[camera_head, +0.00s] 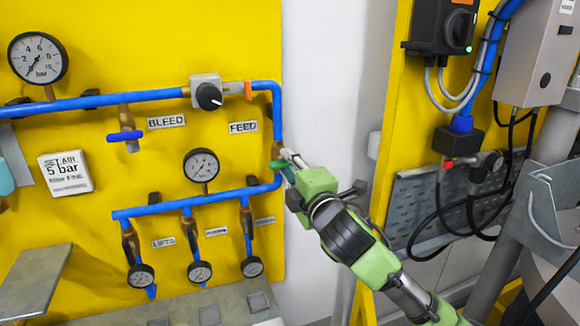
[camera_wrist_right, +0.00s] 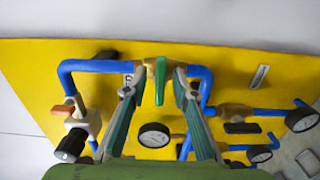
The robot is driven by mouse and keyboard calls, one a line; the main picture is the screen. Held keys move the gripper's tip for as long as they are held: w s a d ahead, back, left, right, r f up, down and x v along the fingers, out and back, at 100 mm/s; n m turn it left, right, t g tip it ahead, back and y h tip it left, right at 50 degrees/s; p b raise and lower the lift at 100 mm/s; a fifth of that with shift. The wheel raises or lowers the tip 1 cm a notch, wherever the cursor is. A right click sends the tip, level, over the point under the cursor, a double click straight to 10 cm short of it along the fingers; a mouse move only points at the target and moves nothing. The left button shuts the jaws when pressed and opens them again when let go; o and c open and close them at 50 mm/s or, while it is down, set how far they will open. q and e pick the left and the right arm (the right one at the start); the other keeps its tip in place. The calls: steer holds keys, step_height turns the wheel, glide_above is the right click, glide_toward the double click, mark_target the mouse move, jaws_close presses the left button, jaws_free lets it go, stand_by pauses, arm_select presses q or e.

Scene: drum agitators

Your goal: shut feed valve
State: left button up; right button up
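A valve with a green lever (camera_head: 279,165) sits on the vertical blue pipe at the yellow panel's right edge, below the FEED label (camera_head: 243,127). My right gripper (camera_head: 287,163) is at this lever, reaching in from the lower right. In the right wrist view, the green lever (camera_wrist_right: 160,82) stands between the two spread fingers of my right gripper (camera_wrist_right: 159,74), with gaps visible on both sides. The lever looks crosswise to the blue pipe there. In the head view the gripper partly hides the valve.
A black knob (camera_head: 209,97) is on the upper pipe; a blue-handled valve (camera_head: 125,136) is near BLEED. A gauge (camera_head: 201,165) and lower blue pipe (camera_head: 160,208) are left of my right gripper. A yellow post (camera_head: 391,130) with cables stands on the right.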

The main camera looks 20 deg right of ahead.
steer(key=s, duration=1.2)
steer(key=shift+d, duration=0.2)
